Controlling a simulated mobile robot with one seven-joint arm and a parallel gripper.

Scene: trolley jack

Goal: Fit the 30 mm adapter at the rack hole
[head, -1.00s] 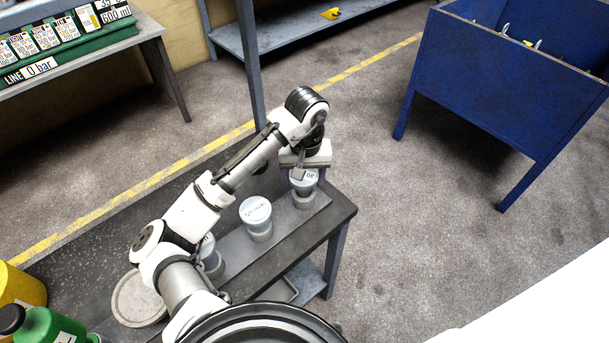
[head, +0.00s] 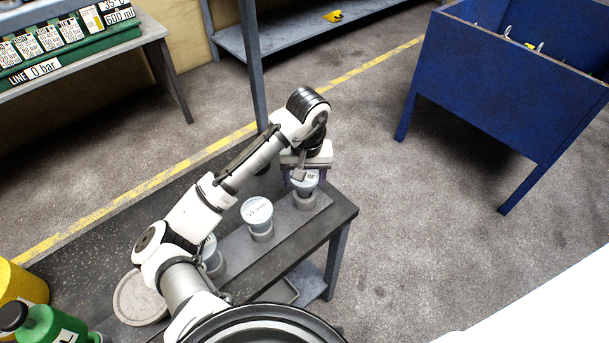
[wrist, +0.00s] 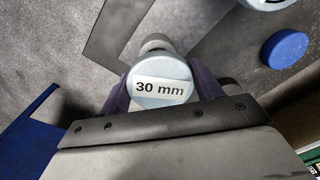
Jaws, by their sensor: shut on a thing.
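The 30 mm adapter (wrist: 161,90) is a pale blue-grey round piece with a white label on top reading "30 mm". My gripper (head: 304,177) is shut on it, with one dark finger on each side in the wrist view. In the head view the adapter (head: 307,185) is at the right end of the grey strip on the bench, just above a short grey round stand (head: 304,202). I cannot tell whether they touch. Two similar capped pieces stand to its left, one in the middle (head: 257,211) and one partly hidden by my arm (head: 209,250). I cannot make out the rack hole.
The dark bench (head: 105,212) ends just right of the adapter. A round grey disc (head: 140,298) lies at its near left. A blue disc (wrist: 285,48) lies on the bench. A blue bin on legs (head: 500,90) stands to the right, across open floor.

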